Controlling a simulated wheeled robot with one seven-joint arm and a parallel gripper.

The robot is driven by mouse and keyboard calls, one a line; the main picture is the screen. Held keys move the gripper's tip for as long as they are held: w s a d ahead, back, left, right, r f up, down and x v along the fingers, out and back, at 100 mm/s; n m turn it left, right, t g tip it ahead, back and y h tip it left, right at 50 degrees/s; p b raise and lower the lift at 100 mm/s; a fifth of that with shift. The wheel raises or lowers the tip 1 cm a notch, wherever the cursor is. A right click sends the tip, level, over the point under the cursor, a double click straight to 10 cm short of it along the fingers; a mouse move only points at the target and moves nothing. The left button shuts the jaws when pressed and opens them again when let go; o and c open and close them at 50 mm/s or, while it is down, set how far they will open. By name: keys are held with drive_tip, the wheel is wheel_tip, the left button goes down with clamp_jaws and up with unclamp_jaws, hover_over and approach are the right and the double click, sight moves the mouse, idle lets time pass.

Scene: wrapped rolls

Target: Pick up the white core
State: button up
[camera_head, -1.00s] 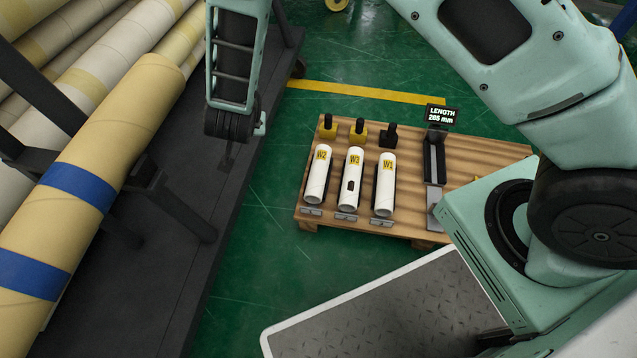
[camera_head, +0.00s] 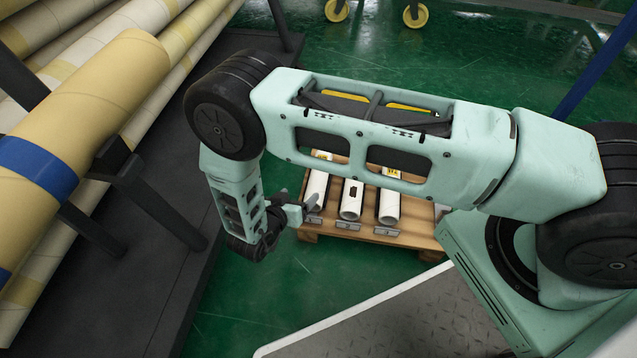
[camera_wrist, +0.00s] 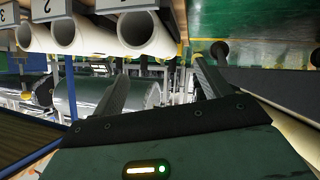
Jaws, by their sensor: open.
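Three white cores lie side by side on a wooden pallet (camera_head: 410,237): the left core (camera_head: 316,190), the middle core (camera_head: 351,200) with a dark slot in its side, and the right core (camera_head: 390,206). My arm hides their far ends and most of their labels. My gripper (camera_head: 305,207) is beside the near end of the left core, low over the pallet's left edge. In the wrist view my gripper (camera_wrist: 160,72) is open, with nothing between its fingers. The open end of one core (camera_wrist: 137,30) shows just above the fingers there, apart from them.
A dark rack (camera_head: 90,285) with long wrapped rolls (camera_head: 75,110) stands along the left, close to my forearm. Green floor (camera_head: 235,310) lies clear in front of the pallet. Numbered grey plates (camera_wrist: 122,5) sit at the cores' near ends.

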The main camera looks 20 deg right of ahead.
sight(313, 180)
drive_tip(key=b+x, duration=0.1)
drive_tip(key=x, duration=0.4)
drive_tip(key=shift+f+b, duration=0.1)
drive_tip(key=shift+b, duration=0.3)
drive_tip(key=b+x, duration=0.2)
drive_tip(key=x, duration=0.1)
drive_tip(key=b+x, duration=0.1)
drive_tip(key=x, duration=0.1)
drive_tip(key=shift+w+d+r+b, duration=0.15)
drive_tip(key=shift+r+b, duration=0.1)
drive_tip(key=shift+b, duration=0.1)
drive_tip(key=shift+w+d, duration=0.25)
drive_tip(key=shift+d, duration=0.05)
drive_tip(key=c, duration=1.1)
